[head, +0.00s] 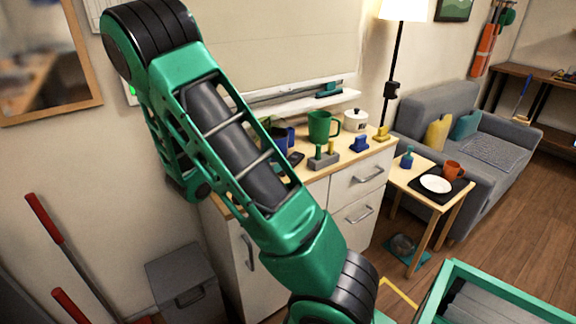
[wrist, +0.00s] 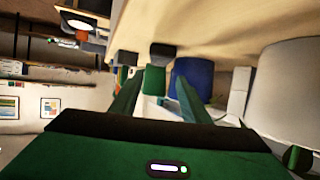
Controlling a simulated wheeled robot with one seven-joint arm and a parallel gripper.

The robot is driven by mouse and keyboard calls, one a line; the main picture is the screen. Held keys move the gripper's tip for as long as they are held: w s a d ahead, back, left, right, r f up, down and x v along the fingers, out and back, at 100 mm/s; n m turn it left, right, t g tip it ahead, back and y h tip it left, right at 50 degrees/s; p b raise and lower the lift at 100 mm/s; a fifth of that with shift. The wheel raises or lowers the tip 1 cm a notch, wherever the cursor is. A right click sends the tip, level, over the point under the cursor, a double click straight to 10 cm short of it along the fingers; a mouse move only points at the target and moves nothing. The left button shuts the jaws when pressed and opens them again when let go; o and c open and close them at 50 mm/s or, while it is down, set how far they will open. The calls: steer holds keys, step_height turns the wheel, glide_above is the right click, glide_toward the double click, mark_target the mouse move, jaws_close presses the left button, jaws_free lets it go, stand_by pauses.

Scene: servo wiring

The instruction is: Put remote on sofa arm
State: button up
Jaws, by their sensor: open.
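A small flat dark object (head: 295,158), which looks like the remote, lies on the cabinet top beside the blue mug, partly hidden by my arm. The grey sofa (head: 440,104) stands at the right, with its near arm (head: 476,200) behind the side table. My gripper (wrist: 156,90) shows in the wrist view with its two green fingers apart and nothing held between them. Beyond the fingertips are a blue object (wrist: 194,74), a green one (wrist: 153,80) and a small dark block (wrist: 162,52); I cannot tell whether that block is the remote. The gripper is not visible in the head view.
The cabinet (head: 357,178) also bears a green mug (head: 322,126), a white lidded pot (head: 355,121) and several small blocks. The side table (head: 399,174) holds a plate (head: 435,184) and an orange mug (head: 453,170). A green-rimmed bin (head: 500,285) stands at lower right. Wood floor lies open beyond.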

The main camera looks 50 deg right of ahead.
mark_target(288, 162)
steer(key=x, duration=0.5)
steer(key=shift+s, duration=0.1)
steer(key=shift+f+x, duration=0.15)
steer(key=shift+x, duration=1.2)
steer(key=shift+f+x, duration=0.15)
steer(key=shift+x, duration=1.25)
steer(key=shift+a+r, duration=0.1)
steer(key=shift+a, duration=0.05)
steer(key=c, duration=0.8)
steer(key=shift+r, duration=0.1)
steer(key=shift+c, duration=0.2)
